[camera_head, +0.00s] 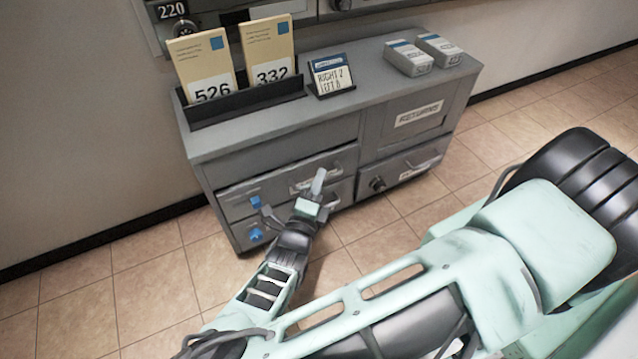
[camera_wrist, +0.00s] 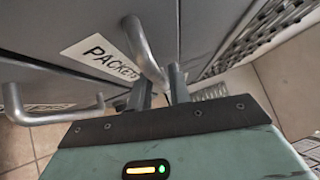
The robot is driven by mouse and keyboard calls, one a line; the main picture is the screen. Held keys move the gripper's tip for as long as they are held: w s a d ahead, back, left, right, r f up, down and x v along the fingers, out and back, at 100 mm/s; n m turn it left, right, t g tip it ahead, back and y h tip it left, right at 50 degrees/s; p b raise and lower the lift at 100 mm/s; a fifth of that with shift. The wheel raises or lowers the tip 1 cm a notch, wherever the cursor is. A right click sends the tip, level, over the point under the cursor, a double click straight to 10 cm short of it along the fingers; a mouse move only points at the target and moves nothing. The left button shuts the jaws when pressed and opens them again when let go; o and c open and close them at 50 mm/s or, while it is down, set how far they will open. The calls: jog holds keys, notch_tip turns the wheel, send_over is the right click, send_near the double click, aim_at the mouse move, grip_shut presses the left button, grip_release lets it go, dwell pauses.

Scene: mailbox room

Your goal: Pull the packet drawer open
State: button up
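The packet drawer is in the lower left part of the grey cabinet, and its front looks flush in the head view. Its white label (camera_wrist: 100,60) reads PACKETS in the wrist view. Its silver bar handle (camera_wrist: 144,48) stands out beside the label. My gripper (camera_head: 317,188) is at the drawer front in the head view. In the wrist view my gripper (camera_wrist: 161,90) has its two fingers apart, with the near end of the handle between or just beyond them. I cannot tell whether the fingers touch the bar.
The grey cabinet (camera_head: 370,85) carries envelopes marked 526 (camera_head: 208,88) and 332 (camera_head: 272,72), a small sign (camera_head: 332,75) and two small boxes (camera_head: 409,58). A RETURNS panel (camera_head: 418,113) is at right. Another handle (camera_wrist: 60,116) is at left in the wrist view. Tiled floor lies around.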

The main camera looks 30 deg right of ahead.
jog(key=shift+w+d, duration=0.2)
jog(key=shift+w, duration=0.05)
grip_shut()
jog(key=s+p, duration=0.7)
jog(key=s, duration=1.3)
jog(key=shift+s, duration=0.35)
jog(key=shift+a, duration=0.1)
grip_release()
jog(key=p+v, duration=0.2)
jog(key=v, duration=1)
